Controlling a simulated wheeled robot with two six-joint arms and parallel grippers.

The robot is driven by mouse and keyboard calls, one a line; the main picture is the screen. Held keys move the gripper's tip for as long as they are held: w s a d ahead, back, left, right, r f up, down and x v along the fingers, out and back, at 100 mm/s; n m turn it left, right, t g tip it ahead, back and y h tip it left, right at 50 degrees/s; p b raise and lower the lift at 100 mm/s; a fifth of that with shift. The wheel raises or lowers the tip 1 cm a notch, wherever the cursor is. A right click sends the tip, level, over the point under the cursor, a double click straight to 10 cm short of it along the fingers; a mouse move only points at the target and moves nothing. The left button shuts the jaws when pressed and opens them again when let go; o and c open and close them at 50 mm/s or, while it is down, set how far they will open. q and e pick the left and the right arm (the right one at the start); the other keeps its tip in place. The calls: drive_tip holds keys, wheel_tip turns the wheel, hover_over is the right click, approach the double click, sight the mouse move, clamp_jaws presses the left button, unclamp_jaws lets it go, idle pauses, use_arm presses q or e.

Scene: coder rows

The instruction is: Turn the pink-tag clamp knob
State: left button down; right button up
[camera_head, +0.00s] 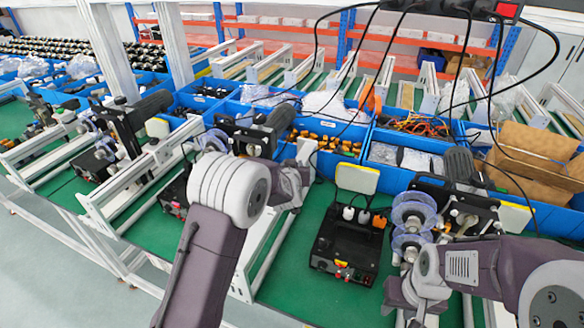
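I cannot make out a pink tag or the clamp knob that carries it at this size. A black clamp-like fixture (465,200) with a dark handle and clear-blue spools (412,222) stands at the right of the green bench. My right arm comes in from the right, and its gripper end (408,300) is low in front of the spools. Its fingers are too unclear to tell open from shut. My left arm rises from the bottom middle. Its wrist end is near the bench rails, and its gripper is hidden.
A black control box (347,246) with a yellow-framed panel (357,178) stands on the green mat between my arms. Aluminium rails (150,180) and another fixture (130,120) stand at the left. Blue bins (340,135) line the back. Black cables hang from above.

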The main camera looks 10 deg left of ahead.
use_arm(q)
drive_tip(key=m+h+b, duration=0.1)
drive_tip(key=b, duration=0.2)
drive_tip(key=m+h+b, duration=0.1)
drive_tip(key=b, duration=0.3)
drive_tip(key=shift+w+a+f+h, duration=0.1)
drive_tip(key=shift+a+f+h, duration=0.05)
drive_tip(key=shift+h, duration=0.25)
use_arm(e)
wheel_tip(320, 180, down, 8)
drive_tip(key=shift+a+f, duration=0.15)
drive_tip(key=shift+f, duration=0.05)
use_arm(q)
drive_tip(key=shift+r, duration=0.35)
use_arm(e)
drive_tip(key=shift+r, duration=0.3)
use_arm(q)
drive_tip(key=shift+r, duration=0.1)
